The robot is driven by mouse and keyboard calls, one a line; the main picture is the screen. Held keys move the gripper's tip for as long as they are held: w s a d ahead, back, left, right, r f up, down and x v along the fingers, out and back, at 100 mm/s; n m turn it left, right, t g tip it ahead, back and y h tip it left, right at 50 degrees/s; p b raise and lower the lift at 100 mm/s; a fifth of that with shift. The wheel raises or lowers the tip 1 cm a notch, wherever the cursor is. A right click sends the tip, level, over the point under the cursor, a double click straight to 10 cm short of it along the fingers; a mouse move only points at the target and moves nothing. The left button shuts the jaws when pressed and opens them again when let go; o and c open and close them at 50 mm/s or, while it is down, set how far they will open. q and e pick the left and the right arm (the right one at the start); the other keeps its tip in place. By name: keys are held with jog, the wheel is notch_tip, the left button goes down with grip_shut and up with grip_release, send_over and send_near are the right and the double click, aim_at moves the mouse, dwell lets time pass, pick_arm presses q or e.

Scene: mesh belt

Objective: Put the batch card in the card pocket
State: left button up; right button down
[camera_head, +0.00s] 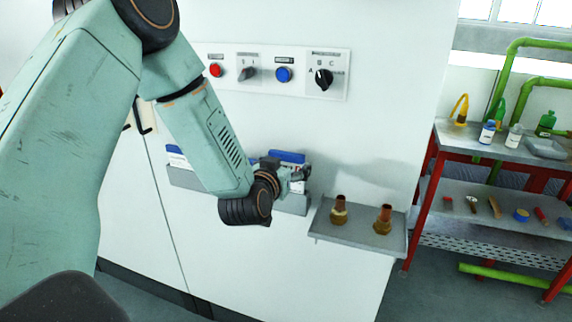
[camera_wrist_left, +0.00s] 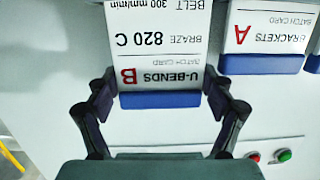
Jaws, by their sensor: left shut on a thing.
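The batch card (camera_wrist_left: 155,50) is white with a blue end band, and in the left wrist view it reads upside down as "U-BENDS B". My left gripper (camera_wrist_left: 158,92) is shut on it, with one finger at each side edge near the band. In the head view my left gripper (camera_head: 298,175) is at the right end of a grey card rack (camera_head: 292,205) on the white cabinet front. The rack's middle is behind my arm. A blue band (camera_head: 290,157) shows just above the gripper; I cannot tell there whether it belongs to the held card. My right gripper is out of view.
A second card, "BRACKETS A" (camera_wrist_left: 264,40), is beside the held card. A small grey shelf (camera_head: 355,240) with two copper-brass fittings is right of the rack. A switch panel (camera_head: 335,92) is above. A red-framed bench (camera_head: 455,150) stands at the right.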

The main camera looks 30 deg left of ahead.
pick_arm(q)
jog(key=shift+f+b, duration=1.25)
jog(key=shift+f, duration=0.5)
jog(key=o, duration=1.1)
jog(key=shift+c, duration=0.2)
jog(key=v, duration=0.7)
jog(key=shift+s, duration=0.3)
jog(key=shift+d, duration=0.15)
